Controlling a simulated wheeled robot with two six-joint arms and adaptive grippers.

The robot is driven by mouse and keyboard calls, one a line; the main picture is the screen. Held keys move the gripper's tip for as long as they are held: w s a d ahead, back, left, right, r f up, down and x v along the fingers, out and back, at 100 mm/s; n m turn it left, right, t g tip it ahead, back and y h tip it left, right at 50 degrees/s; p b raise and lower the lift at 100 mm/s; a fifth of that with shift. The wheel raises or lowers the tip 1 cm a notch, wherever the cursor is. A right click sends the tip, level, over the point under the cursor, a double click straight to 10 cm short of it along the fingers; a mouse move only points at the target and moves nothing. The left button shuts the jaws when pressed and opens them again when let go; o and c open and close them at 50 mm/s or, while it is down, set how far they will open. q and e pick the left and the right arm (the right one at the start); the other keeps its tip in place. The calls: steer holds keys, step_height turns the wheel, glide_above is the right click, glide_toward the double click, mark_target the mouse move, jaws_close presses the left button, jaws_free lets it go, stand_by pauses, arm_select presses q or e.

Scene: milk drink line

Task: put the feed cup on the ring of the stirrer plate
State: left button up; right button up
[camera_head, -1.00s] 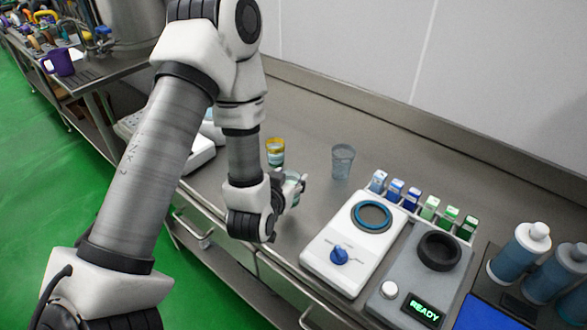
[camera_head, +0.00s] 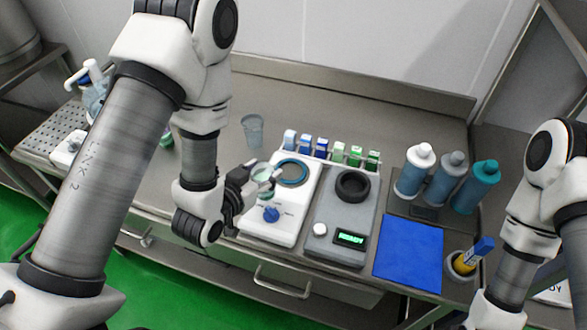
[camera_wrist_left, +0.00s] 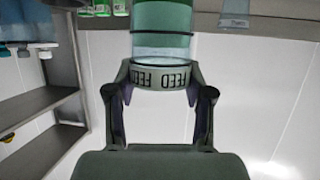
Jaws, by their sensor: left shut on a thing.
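My left gripper (camera_head: 258,182) is shut on the feed cup (camera_head: 263,172), a clear cup with greenish contents. In the left wrist view the feed cup (camera_wrist_left: 163,45) sits between the fingers, with a band marked FEED that reads upside down. The white stirrer plate (camera_head: 266,229) has a blue knob and a teal ring (camera_head: 305,178) on top. The cup is just left of the ring in the head view, apart from it. Its height over the plate is hard to tell. My right arm shows at the right, but its gripper is out of view.
A grey device (camera_head: 333,222) with a black ring and a READY display stands right of the stirrer plate. Several small blue and green cartons (camera_head: 321,147) stand behind. An empty clear cup (camera_head: 253,131) is at the back left. Bottles (camera_head: 414,171) and a blue mat (camera_head: 408,252) are to the right.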

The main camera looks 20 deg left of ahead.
arm_select(q)
steer(key=s+d+r+m+g+h+p, duration=0.1)
steer(key=s+d+r+m+h+p, duration=0.2)
steer(key=d, duration=0.4)
steer(key=w+a+f, duration=0.1)
steer(key=w+f, duration=0.1)
steer(key=w, duration=0.2)
steer(key=w+a+f, duration=0.1)
steer(key=w+f, duration=0.1)
steer(key=w, duration=0.3)
steer(key=w+a+f+b, duration=0.1)
steer(key=w+a, duration=0.1)
steer(key=w, duration=0.3)
steer(key=shift+w+f, duration=0.2)
steer(key=shift+f, duration=0.2)
steer(key=shift+a+f, duration=0.1)
steer(key=shift+f, duration=0.35)
arm_select(e)
steer(key=r, duration=0.1)
steer(key=s+r, duration=0.1)
steer(key=r, duration=0.1)
steer(key=shift+d, duration=0.2)
arm_select(q)
steer(key=shift+f, duration=0.2)
steer(key=o, duration=1.3)
arm_select(e)
steer(key=shift+f, duration=0.15)
